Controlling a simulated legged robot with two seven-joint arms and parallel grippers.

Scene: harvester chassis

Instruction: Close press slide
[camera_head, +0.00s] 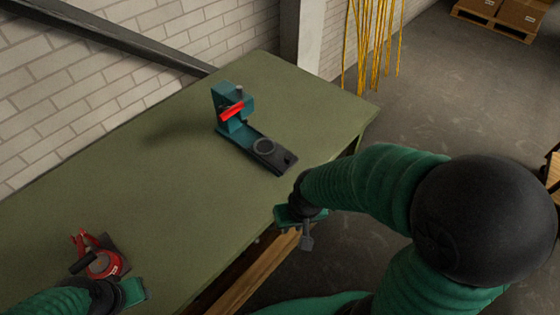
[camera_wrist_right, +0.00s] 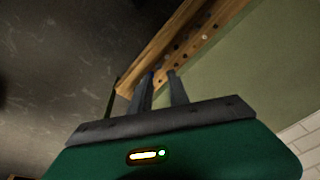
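A teal press (camera_head: 222,97) with a red handle (camera_head: 232,110) stands on the green table. Its dark slide (camera_head: 268,154), with a round ring on it, reaches out from the press base toward the table's front edge. My right gripper (camera_head: 306,242) hangs just beyond that edge, apart from the slide and empty. In the right wrist view its two dark fingers (camera_wrist_right: 162,88) stand a little apart, pointing toward the table edge. My left gripper (camera_head: 130,291) is at the lower left, partly hidden by my own arm; its fingers do not show clearly.
A red device (camera_head: 103,264) with a black part lies on the table beside my left gripper. The green tabletop (camera_head: 150,190) is clear between it and the press. The wooden table edge (camera_wrist_right: 185,45) runs close to my right fingers. Yellow strands (camera_head: 375,40) hang behind the table.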

